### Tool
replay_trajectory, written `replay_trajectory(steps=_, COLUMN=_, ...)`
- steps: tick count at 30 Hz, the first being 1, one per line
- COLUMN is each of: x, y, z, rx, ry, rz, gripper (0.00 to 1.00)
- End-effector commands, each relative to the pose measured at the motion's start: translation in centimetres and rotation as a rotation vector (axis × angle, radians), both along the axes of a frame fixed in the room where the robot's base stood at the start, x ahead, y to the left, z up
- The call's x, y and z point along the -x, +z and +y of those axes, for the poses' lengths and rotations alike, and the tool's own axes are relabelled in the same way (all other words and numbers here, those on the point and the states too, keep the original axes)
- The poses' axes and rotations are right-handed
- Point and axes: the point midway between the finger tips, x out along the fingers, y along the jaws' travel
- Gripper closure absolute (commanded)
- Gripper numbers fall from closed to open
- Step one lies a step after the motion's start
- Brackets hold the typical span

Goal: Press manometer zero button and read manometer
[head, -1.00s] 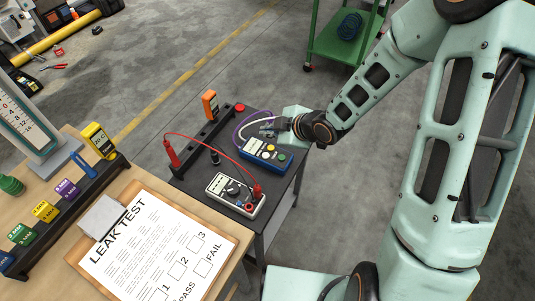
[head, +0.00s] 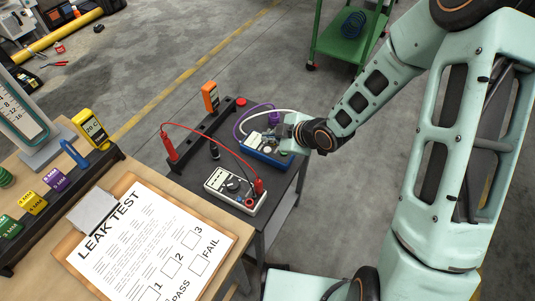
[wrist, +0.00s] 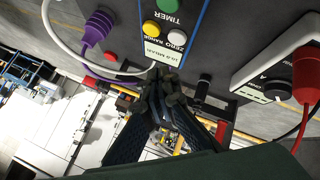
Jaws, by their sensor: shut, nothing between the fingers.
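The manometer (head: 264,157) is a blue-edged box lying on the dark cart top, with a purple and a white hose at its far end. In the wrist view its dark face (wrist: 202,25) shows upside down, with a white button by the word ZERO (wrist: 177,37), a yellow button by RANGE (wrist: 150,27) and a green button by TIMER (wrist: 168,6). A pale panel (wrist: 166,52) seems to read 10.0 MBAR. My gripper (head: 279,134) is shut and empty over the manometer. Its fingertips (wrist: 158,82) appear beside the pale panel; contact cannot be told.
A white multimeter (head: 235,191) with red and black leads lies close to the manometer. A dark rail (head: 203,133) with an orange device (head: 210,96) stands behind. The wooden bench at left holds a LEAK TEST clipboard (head: 150,240) and a yellow meter (head: 91,128).

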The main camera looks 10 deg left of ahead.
Motion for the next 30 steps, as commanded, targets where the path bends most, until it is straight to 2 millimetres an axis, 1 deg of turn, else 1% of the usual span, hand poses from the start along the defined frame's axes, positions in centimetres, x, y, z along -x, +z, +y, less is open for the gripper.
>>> replay_trajectory(steps=1, x=0.0, y=-1.3, z=0.0, rx=0.000, ry=0.000, rz=0.000, gripper=1.00)
replay_trajectory(steps=7, x=0.0, y=-2.8, z=0.0, rx=-0.001, ry=0.000, rz=-0.001, gripper=1.00)
replay_trajectory(steps=30, x=0.0, y=-2.9, z=0.0, rx=-0.001, ry=0.000, rz=-0.001, gripper=1.00)
